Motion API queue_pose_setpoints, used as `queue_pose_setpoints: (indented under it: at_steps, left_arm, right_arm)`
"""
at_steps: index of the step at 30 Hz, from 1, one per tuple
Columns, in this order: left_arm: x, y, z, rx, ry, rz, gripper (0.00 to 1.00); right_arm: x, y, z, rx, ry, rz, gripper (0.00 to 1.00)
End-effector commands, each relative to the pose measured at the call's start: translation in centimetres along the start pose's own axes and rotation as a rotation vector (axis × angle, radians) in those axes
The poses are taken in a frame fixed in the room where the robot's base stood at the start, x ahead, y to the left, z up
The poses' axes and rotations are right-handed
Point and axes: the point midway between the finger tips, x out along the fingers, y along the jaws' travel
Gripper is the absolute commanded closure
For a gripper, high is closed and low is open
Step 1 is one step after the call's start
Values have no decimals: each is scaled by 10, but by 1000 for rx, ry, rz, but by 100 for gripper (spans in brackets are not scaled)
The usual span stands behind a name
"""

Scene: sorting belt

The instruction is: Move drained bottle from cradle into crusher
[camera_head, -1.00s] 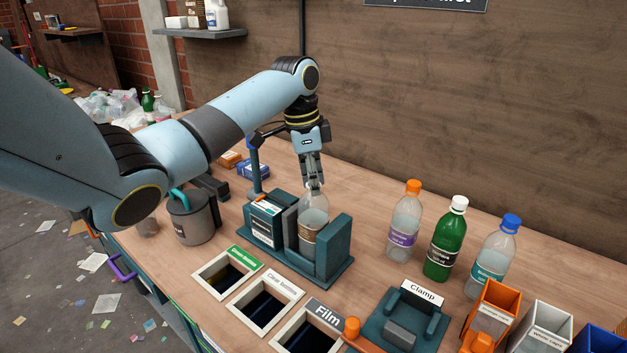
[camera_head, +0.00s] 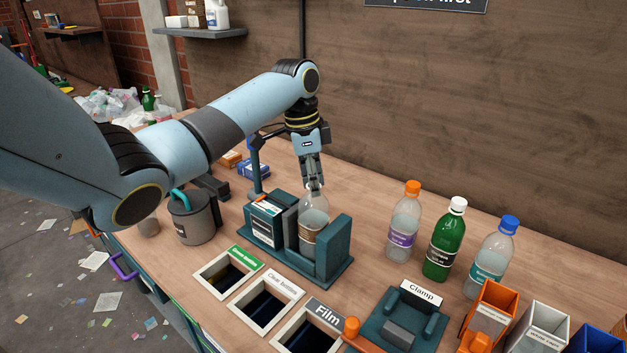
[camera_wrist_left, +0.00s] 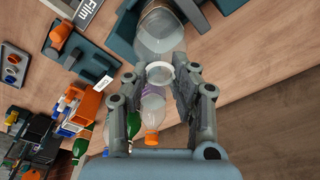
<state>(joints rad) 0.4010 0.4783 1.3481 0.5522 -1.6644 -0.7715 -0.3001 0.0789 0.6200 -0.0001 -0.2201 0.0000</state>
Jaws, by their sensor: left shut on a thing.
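The clear bottle (camera_head: 312,220), uncapped and with a brown label, stands upright between the grey plate and the teal end wall of a teal device, which looks like the crusher (camera_head: 341,247). My left gripper (camera_head: 315,184) points down from above and is shut on the bottle's neck. In the left wrist view the bottle (camera_wrist_left: 158,35) has its open mouth between the fingertips (camera_wrist_left: 168,76). The device hides the bottle's base, so I cannot tell whether it touches the floor. The cradle is not clearly identifiable. My right gripper is not in view.
A grey pot (camera_head: 192,219) stands left of the device. Bin openings (camera_head: 265,302) lie in front. A clamp (camera_head: 404,318) is front right.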

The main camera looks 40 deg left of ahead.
Motion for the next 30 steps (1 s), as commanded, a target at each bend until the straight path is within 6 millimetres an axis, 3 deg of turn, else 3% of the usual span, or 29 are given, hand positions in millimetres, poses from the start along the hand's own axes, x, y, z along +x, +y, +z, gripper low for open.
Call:
queue_pose_setpoints:
  at_steps: [23, 24, 30]
  left_arm:
    - [16, 0, 2, 0, 0, 0, 100]
    - [16, 0, 2, 0, 0, 0, 72]
    - [16, 0, 2, 0, 0, 0, 50]
  right_arm:
    - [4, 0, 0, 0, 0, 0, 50]
    - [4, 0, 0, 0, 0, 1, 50]
    - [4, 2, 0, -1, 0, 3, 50]
